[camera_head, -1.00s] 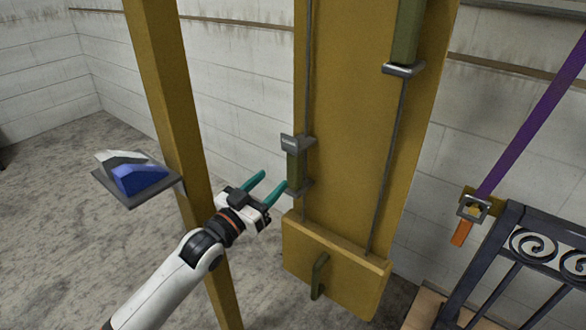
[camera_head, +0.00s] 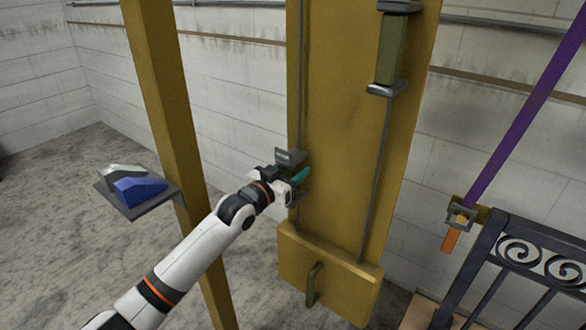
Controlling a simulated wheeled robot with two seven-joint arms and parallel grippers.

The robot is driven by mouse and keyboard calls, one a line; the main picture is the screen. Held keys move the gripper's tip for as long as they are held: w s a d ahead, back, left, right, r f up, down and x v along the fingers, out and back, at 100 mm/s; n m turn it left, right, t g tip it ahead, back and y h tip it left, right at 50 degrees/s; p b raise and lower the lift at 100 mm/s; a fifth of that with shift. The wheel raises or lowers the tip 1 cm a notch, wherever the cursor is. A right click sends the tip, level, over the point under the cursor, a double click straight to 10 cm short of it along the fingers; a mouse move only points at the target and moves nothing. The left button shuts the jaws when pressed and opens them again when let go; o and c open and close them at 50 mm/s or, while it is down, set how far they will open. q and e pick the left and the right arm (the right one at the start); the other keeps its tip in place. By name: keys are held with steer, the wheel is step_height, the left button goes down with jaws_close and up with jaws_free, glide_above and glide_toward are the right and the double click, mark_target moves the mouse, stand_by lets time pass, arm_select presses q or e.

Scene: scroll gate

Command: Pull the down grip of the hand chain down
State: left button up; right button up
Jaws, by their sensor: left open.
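Two dark rods of the hand chain run down a yellow board (camera_head: 340,120), each with an olive grip between grey plates. The higher grip (camera_head: 391,48) is on the right rod. The lower grip is on the left rod; its upper grey plate (camera_head: 291,157) shows above my left gripper (camera_head: 292,177), and most of its body is hidden behind the gripper. My left gripper is open at this lower grip, with one teal finger showing on its right side. I cannot tell whether the fingers touch it. My right gripper is not in view.
A yellow post (camera_head: 168,110) stands left of the board, close to my left arm. It carries a small shelf (camera_head: 130,208) with a blue and grey block. A yellow box with a handle (camera_head: 315,284) is below. A purple strap (camera_head: 510,140) and dark iron gate (camera_head: 535,260) are right.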

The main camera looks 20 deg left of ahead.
arm_select(q)
steer(key=shift+w+d, duration=0.15)
steer(key=shift+w, duration=0.1)
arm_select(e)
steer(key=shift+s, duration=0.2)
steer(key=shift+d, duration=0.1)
arm_select(q)
steer(key=shift+c, duration=0.5)
